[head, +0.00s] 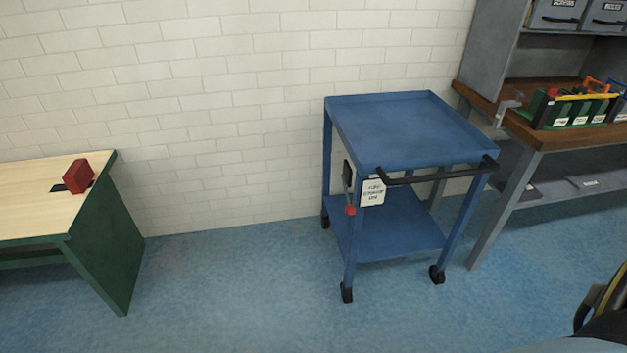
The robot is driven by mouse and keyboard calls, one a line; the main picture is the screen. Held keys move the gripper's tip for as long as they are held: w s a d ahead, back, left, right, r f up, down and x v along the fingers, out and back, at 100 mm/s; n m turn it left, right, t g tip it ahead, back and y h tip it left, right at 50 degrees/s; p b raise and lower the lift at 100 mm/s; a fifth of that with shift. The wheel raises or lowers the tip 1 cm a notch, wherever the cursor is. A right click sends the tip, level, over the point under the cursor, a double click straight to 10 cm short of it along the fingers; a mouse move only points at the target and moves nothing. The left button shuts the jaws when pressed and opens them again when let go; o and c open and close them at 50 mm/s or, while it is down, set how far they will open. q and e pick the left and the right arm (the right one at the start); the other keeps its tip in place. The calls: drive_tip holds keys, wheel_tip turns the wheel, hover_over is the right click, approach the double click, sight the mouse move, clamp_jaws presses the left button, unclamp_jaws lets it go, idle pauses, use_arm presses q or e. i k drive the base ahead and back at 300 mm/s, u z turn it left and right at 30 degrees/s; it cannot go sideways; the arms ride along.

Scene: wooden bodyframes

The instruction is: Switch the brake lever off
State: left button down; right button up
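A blue two-shelf cart (395,112) on black casters stands in the middle right, near the white brick wall. A lever with a red end (350,210) hangs on the cart's front left leg, below a small dark plate (347,176). It looks like the brake lever, and its red end points down. A white printed sign (372,192) hangs beside it, its text too small to read. A black handle (440,178) runs along the cart's front edge. Part of my own body shows at the bottom right corner. Neither gripper's fingers are in view.
A green table with a pale wooden top (30,195) and a red block-like object (77,176) stands at the left. A workbench (545,135) with a green tool carrier (575,108) stands close to the cart's right. Blue floor (230,290) is clear between table and cart.

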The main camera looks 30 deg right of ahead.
sight(350, 209)
drive_tip(key=i, duration=1.25)
drive_tip(key=z, duration=2.4)
